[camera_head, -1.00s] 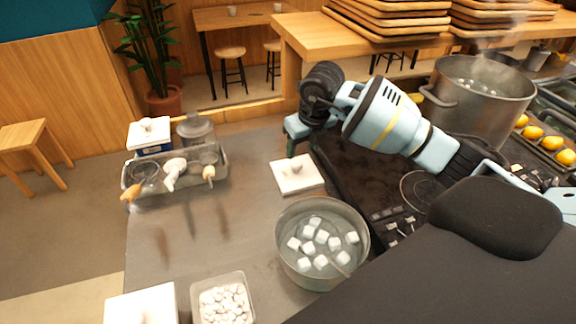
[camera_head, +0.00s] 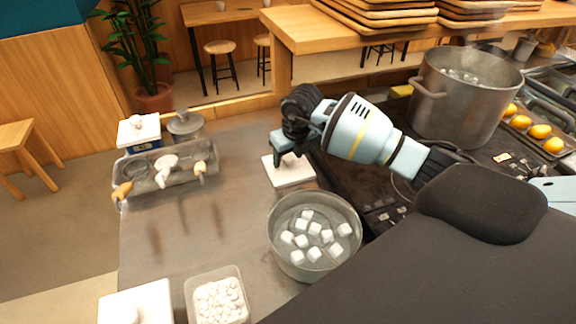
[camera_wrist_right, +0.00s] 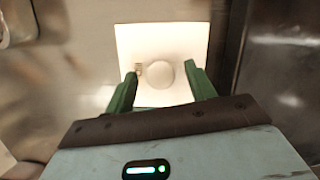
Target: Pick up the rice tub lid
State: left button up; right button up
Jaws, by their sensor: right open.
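A white square lid (camera_head: 294,178) with a round knob lies flat on the metal counter, behind the pot of white cubes. In the right wrist view the lid (camera_wrist_right: 185,40) is below my right gripper, and its knob shows between the two green fingers. My right gripper (camera_head: 284,156) is open and just above the lid. It also shows in the right wrist view (camera_wrist_right: 163,78), with one finger on each side of the knob. I cannot tell whether the fingers touch the lid. My left gripper is not in view.
A metal pot (camera_head: 272,222) of white cubes in liquid stands in front of the lid. A clear tub (camera_head: 190,290) of white pieces and another white lid (camera_head: 160,300) are at the front left. A utensil tray (camera_head: 150,187) stands left. A large pot (camera_head: 450,105) stands right.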

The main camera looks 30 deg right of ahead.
aim_at(289, 158)
jog(key=c, duration=1)
jog(key=shift+r, duration=0.15)
jog(key=shift+c, duration=0.2)
notch_tip(289, 158, up, 10)
jog(key=s+a+n+g, duration=0.2)
jog(key=s+a+n, duration=0.2)
jog(key=n, duration=0.7)
jog(key=s+a+n+g, duration=0.2)
jog(key=s+a+n, duration=0.3)
jog(key=n, duration=0.6)
jog(key=s+a+r+n+g, duration=0.1)
jog(key=s+a+n, duration=0.3)
jog(key=n, duration=0.8)
jog(key=shift+s+a+g+y, duration=0.15)
jog(key=shift+s+g+y, duration=0.2)
jog(key=shift+g, duration=0.25)
jog(key=shift+s+a+r+n, duration=0.15)
jog(key=shift+s+n, duration=0.45)
jog(key=shift+n, duration=0.6)
